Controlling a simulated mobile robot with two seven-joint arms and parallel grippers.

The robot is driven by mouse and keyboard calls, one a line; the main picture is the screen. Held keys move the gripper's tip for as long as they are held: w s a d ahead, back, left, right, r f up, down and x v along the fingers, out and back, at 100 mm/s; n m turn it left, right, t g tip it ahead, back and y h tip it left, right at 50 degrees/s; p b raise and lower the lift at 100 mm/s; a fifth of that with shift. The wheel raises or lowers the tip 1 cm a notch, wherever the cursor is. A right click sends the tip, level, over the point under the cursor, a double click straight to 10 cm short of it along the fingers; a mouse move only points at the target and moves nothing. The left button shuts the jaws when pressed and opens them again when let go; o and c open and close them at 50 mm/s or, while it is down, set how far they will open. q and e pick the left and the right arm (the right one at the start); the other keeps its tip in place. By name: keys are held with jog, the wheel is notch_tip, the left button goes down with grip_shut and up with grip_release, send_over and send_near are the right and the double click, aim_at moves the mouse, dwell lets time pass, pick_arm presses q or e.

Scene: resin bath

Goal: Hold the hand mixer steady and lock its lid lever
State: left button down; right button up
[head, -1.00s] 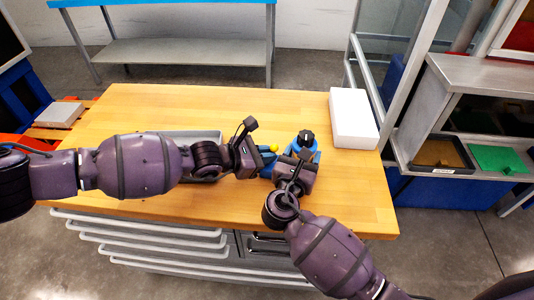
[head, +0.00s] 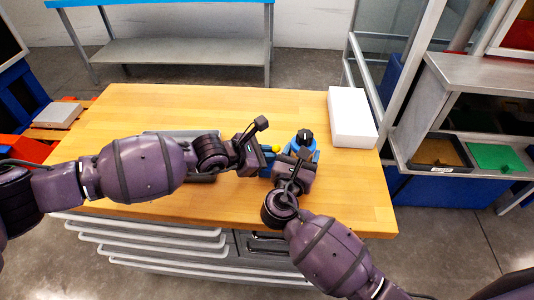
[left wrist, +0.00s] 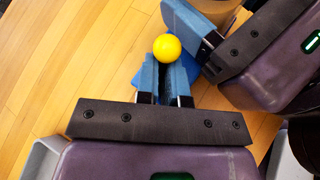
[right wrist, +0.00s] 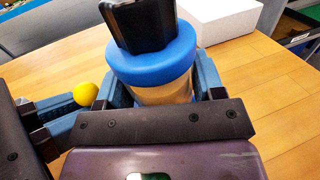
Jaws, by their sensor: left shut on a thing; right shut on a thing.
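The hand mixer (head: 304,142) stands upright on the table, with a blue lid (right wrist: 150,62), a black top piece and a tan body (right wrist: 165,95). My right gripper (right wrist: 160,92) is shut on the mixer body, one finger on each side below the lid. It also shows in the head view (head: 297,160). The lid lever ends in a yellow ball knob (left wrist: 167,47), also seen in the head view (head: 275,149). My left gripper (left wrist: 166,70) is shut on the lever, its fingertips just at the knob. The lever's shaft is mostly hidden between the fingers.
A white block (head: 350,117) lies at the table's right edge. A grey tray (head: 205,178) is partly hidden under my left arm. The back of the wooden table (head: 180,105) is clear. My two grippers are very close together.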

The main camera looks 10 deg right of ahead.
pick_arm(q)
jog(key=c, duration=1.2)
grip_release()
jog(key=shift+d+r, duration=0.2)
jog(key=shift+c, duration=0.2)
pick_arm(e)
jog(key=shift+a, duration=0.15)
pick_arm(q)
jog(key=shift+s+f, duration=0.1)
jog(key=shift+a+f, duration=0.1)
jog(key=shift+a+h, duration=0.1)
jog(key=shift+h, duration=0.4)
